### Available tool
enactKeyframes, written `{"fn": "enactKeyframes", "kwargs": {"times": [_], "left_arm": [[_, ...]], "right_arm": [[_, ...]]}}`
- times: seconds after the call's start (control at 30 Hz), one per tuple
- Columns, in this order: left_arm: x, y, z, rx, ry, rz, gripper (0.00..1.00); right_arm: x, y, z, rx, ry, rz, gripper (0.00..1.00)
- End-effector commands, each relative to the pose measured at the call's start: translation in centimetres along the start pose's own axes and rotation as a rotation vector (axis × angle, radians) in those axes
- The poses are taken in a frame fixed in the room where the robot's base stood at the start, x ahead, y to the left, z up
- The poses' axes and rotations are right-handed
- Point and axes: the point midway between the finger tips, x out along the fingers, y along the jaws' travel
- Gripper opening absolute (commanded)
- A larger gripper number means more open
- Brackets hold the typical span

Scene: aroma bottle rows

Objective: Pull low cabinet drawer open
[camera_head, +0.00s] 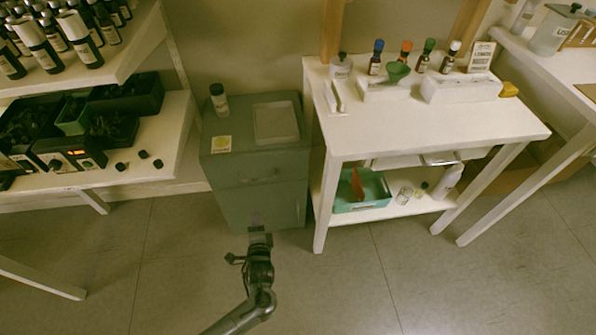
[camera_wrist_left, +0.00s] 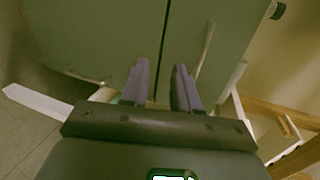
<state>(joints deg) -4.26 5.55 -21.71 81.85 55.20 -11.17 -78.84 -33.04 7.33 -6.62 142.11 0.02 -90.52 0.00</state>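The low cabinet (camera_head: 235,200) is a grey-green box on the floor between the shelf and the white table. Its upper drawer front (camera_head: 262,172) appears closed, flush with the lower front. A thin bar handle shows on a front panel in the left wrist view (camera_wrist_left: 207,45), beside a dark seam. My left gripper (camera_head: 256,222) is in front of the cabinet's lower part. In the left wrist view its two fingers (camera_wrist_left: 161,72) are apart with nothing between them; the handle lies to the right of them. I cannot tell the exact distance to the front. My right gripper is not in view.
A small bottle (camera_head: 219,99), a yellow label card (camera_head: 221,144) and a pale panel (camera_head: 275,122) are on the cabinet top. The white table (camera_head: 420,130) stands close on the right; the shelf (camera_head: 150,150) stands on the left. The floor (camera_head: 185,270) in front is clear.

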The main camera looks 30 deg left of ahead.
Motion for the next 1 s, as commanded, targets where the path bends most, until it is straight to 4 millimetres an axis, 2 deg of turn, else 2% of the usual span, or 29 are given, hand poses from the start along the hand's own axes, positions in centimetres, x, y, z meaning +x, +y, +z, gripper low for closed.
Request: {"fn": "enactKeyframes", "kwargs": {"times": [0.03, 0.1, 0.2, 0.3, 0.47, 0.8, 1.0], "left_arm": [[0.3, -2.0, -0.6, -0.005, 0.004, -0.014, 0.30], [0.6, -3.8, -1.4, -0.017, 0.012, -0.032, 0.30], [1.0, -5.8, -2.3, -0.034, 0.019, -0.053, 0.30], [1.5, -7.1, -2.7, -0.045, 0.021, -0.067, 0.30], [3.1, -7.4, -3.0, -0.050, 0.023, -0.074, 0.30], [8.4, -7.6, -3.0, -0.050, 0.022, -0.073, 0.30], [10.9, -7.9, -3.1, -0.049, 0.022, -0.072, 0.30]], "right_arm": [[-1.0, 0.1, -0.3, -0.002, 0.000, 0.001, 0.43], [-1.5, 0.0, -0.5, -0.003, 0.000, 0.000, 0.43], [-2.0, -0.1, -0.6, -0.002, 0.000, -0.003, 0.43], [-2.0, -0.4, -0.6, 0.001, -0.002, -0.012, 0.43], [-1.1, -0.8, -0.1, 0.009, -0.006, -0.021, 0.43], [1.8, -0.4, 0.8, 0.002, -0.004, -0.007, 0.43], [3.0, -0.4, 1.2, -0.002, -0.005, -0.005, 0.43]]}}
